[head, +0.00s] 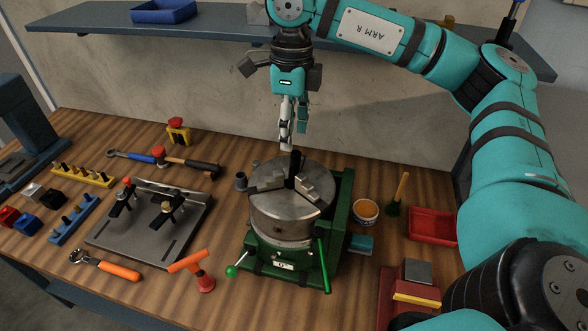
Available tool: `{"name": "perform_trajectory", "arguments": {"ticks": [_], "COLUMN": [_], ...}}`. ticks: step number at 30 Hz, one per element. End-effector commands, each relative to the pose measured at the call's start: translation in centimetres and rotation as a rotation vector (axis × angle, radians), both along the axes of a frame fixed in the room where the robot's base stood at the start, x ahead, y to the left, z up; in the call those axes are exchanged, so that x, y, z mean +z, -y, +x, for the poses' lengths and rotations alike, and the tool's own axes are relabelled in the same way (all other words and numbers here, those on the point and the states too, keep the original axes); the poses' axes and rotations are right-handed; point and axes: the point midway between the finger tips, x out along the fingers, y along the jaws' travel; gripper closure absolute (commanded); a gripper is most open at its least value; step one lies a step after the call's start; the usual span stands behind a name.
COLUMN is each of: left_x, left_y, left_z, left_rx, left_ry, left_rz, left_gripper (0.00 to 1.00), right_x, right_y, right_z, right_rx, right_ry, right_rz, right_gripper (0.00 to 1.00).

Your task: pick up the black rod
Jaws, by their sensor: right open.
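A short black rod (295,165) stands upright at the middle of the round metal chuck (275,215), which sits on a green base (342,215) near the centre of the bench. A dark jaw beside its foot makes its lower end hard to make out. My right gripper (293,128) points down just above the rod, its fingers apart and with nothing seen between them. The fingertips look close to the rod's top; I cannot tell the exact gap. My left gripper is not in view.
A grey fixture plate (150,240) with clamps lies left of the chuck. A green-knobbed lever (232,271) juts out in front. An orange-filled bowl (366,210), a brush (398,195) and a red tray (432,225) stand right. A shelf (220,31) runs behind.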

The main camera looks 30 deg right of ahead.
Motion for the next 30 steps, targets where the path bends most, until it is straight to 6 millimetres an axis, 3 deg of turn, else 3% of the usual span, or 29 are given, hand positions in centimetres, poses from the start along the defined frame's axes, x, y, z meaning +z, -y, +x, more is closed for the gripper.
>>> {"name": "perform_trajectory", "arguments": {"ticks": [4, 9, 15, 22, 30], "left_x": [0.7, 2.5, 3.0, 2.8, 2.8], "left_y": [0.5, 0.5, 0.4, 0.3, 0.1], "left_z": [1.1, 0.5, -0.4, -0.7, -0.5], "left_rx": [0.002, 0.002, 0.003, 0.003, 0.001], "left_ry": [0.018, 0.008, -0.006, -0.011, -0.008], "left_rz": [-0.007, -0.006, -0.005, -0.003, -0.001], "left_gripper": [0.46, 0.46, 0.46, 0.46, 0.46], "right_x": [-0.7, -2.8, -5.3, -5.6, -5.6], "right_y": [0.1, 0.3, 0.2, 0.2, 0.2], "right_z": [-0.2, -1.1, -1.1, -1.1, -1.1], "right_rx": [0.001, 0.0, 0.001, 0.001, 0.0], "right_ry": [0.0, -0.004, -0.001, 0.001, 0.001], "right_rz": [-0.001, -0.002, -0.001, -0.001, -0.001], "right_gripper": [0.52, 0.52, 0.52, 0.52, 0.86]}}
